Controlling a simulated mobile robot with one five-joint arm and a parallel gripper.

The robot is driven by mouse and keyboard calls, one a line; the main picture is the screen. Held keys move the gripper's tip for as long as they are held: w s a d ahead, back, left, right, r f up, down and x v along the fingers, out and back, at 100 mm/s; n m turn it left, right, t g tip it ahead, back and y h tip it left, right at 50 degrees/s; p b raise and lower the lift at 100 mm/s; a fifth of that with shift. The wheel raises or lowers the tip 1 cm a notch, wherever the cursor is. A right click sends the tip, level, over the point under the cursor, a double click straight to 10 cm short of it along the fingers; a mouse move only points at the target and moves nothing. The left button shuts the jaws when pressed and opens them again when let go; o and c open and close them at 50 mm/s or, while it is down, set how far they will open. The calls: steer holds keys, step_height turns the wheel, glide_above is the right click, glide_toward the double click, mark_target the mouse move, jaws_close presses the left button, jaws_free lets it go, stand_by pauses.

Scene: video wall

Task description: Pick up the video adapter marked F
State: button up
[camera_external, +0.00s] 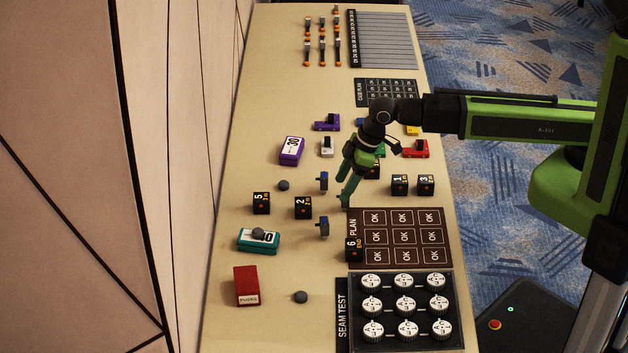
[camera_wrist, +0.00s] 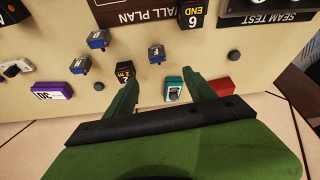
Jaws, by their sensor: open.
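Three small blue adapters show in the wrist view: one in the middle (camera_wrist: 156,53), one up and left of it (camera_wrist: 98,40), and one further left (camera_wrist: 79,65). The middle one has a pale mark that looks like an F; the marks on the others are too small to read. In the outside view the middle adapter (camera_external: 323,228) stands beside the cube marked 6, and another adapter (camera_external: 323,181) stands farther back. My gripper (camera_external: 346,196) is open and empty, pointing down above the table. In the wrist view its fingertips straddle the area just below the middle adapter.
Cube 2 (camera_external: 303,207), cube 5 (camera_external: 261,203) and cube 6 (camera_external: 353,250) stand near the adapters. A teal box (camera_external: 260,247), a red box (camera_external: 247,285) and grey discs (camera_external: 301,297) lie toward the front. The plan board (camera_external: 446,238) is at right.

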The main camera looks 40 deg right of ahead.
mark_target(324, 221)
steer(key=b+x, duration=1.1)
steer(key=x, duration=0.1)
steer(key=shift+w+d+f, duration=0.1)
steer(key=shift+d+f, duration=0.05)
steer(key=shift+f, duration=0.05)
steer(key=shift+r, duration=0.1)
steer(key=b+x, duration=0.5)
steer(key=shift+w+d+f, duration=0.1)
steer(key=shift+f, duration=0.1)
steer(key=shift+r, duration=0.15)
jaws_close()
